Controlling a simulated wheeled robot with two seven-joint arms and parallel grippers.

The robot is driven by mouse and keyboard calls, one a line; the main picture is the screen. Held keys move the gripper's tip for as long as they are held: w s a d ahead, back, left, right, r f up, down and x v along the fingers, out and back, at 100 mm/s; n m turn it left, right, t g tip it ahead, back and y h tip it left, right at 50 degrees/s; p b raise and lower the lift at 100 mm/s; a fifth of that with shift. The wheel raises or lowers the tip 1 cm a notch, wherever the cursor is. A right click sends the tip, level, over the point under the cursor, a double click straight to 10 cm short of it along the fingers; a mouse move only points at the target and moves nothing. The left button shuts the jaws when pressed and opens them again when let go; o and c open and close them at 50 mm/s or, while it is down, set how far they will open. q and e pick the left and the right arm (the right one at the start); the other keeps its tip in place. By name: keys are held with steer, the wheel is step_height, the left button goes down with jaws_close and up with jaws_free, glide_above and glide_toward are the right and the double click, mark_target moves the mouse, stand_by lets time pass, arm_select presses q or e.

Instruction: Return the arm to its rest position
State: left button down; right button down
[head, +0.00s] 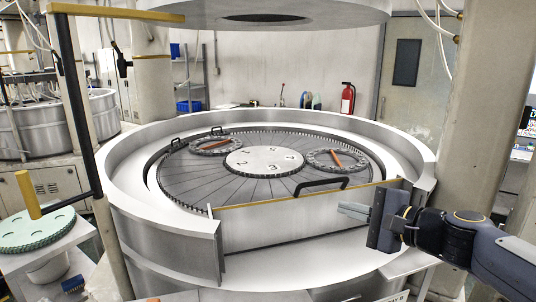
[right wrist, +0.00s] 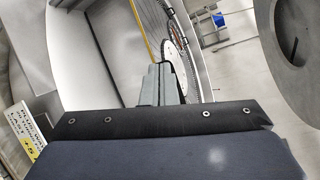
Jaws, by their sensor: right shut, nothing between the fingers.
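My right gripper (head: 354,211) comes in from the right in the head view. Its fingers are shut with nothing between them. It hangs in front of the right part of the lapping machine's front panel (head: 300,222), and I cannot tell the exact gap. My left gripper is not in either view.
The round lapping plate (head: 215,180) carries two ring carriers (head: 337,160) with orange-brown bars. A black handle (head: 321,184) stands behind the front panel. A concrete pillar (head: 480,110) rises at right. A green disc (head: 38,228) lies on a stand at left.

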steer(key=s+d+f+n+g+h, duration=0.1)
steer(key=s+f+n+g+h, duration=0.2)
steer(key=s+f+n, duration=0.3)
steer(key=s+d+f+n+g+h+b, duration=0.1)
steer(key=s+f+n, duration=0.5)
steer(key=s+f, duration=1)
steer(key=s+d+g+h, duration=0.1)
steer(key=s+g+h, duration=0.1)
steer(key=s, duration=0.3)
steer(key=shift+s+f+n+g, duration=0.15)
steer(key=shift+f+n+g, duration=0.05)
steer(key=shift+n+g, duration=0.1)
